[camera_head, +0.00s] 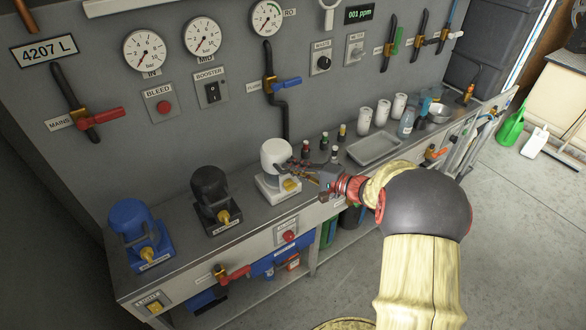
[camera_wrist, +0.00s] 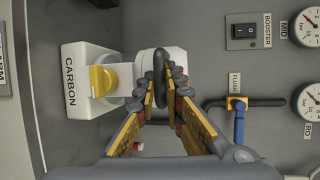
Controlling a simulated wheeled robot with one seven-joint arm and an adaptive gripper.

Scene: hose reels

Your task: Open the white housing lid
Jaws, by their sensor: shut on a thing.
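The white housing (camera_head: 276,186) stands on the counter beside the black and blue ones. Its rounded white lid (camera_head: 276,152) sits on top and looks closed. In the wrist view the housing, labelled CARBON (camera_wrist: 72,55), appears sideways with a yellow tap (camera_wrist: 102,80). The white lid (camera_wrist: 145,62) carries a dark handle (camera_wrist: 159,75). My gripper (camera_wrist: 163,88) is shut on this handle, with a finger on either side. In the head view my gripper (camera_head: 300,170) reaches the lid's right side. The fingers hide part of the handle and lid.
A black housing (camera_head: 210,190) and a blue housing (camera_head: 130,225) stand to the left. Small bottles (camera_head: 322,142) and a metal tray (camera_head: 374,149) are close on the right. Behind, the wall panel carries a blue-handled FLUSH valve (camera_head: 285,84) and gauges.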

